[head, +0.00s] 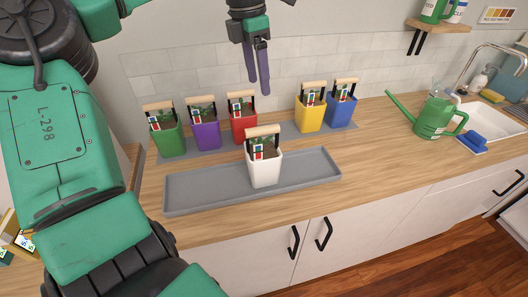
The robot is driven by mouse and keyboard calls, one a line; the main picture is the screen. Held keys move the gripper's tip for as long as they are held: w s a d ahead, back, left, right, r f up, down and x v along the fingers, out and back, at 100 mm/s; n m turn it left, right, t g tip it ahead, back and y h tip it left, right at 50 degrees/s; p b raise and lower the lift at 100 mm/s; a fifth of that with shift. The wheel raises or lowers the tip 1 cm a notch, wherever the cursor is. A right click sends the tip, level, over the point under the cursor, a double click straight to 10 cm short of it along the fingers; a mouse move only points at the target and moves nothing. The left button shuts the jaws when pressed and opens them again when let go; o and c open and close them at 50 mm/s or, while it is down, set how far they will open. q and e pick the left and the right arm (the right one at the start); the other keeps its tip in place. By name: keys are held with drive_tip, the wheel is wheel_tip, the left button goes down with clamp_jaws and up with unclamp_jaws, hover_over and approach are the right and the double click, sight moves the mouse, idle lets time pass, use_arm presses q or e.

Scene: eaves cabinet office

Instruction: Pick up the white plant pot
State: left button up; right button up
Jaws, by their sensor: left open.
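The white plant pot (265,170) stands upright in the shallow grey tray (205,190) on the wooden counter. It has a black handle frame with a wooden bar on top and a small label. My left gripper (258,91) hangs above and behind the pot, with its purple fingers pointing down. The fingers are slightly apart with nothing between them, and they do not touch the pot. My right gripper does not show.
Green (167,139), purple (205,135), red (243,127), yellow (311,116) and blue (342,109) pots stand in a row behind the tray. A green watering can (432,120), blue sponge (472,139) and sink (502,116) are at the right. Bare counter (385,149) lies between.

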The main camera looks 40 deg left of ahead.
use_arm(q)
drive_tip(key=p, duration=0.1)
hover_over(262, 127)
drive_tip(key=s, duration=0.1)
wheel_tip(262, 127, down, 4)
drive_tip(key=shift+s+d+f, duration=0.1)
drive_tip(key=shift+s, duration=0.05)
drive_tip(key=f, duration=0.2)
drive_tip(key=w+f+p, duration=0.1)
drive_tip(key=shift+a+f, duration=0.25)
drive_tip(key=shift+w+f+p, duration=0.2)
drive_tip(key=shift+f+p, duration=0.75)
drive_tip(key=shift+f, duration=0.25)
drive_tip(key=f, duration=0.2)
drive_tip(key=shift+s+d+f+p, duration=0.1)
drive_tip(key=shift+d+f+p, duration=0.1)
drive_tip(key=shift+f+p, duration=0.2)
drive_tip(key=shift+f, duration=0.2)
drive_tip(key=shift+a, duration=0.1)
drive_tip(key=shift+c, duration=1.2)
clamp_jaws()
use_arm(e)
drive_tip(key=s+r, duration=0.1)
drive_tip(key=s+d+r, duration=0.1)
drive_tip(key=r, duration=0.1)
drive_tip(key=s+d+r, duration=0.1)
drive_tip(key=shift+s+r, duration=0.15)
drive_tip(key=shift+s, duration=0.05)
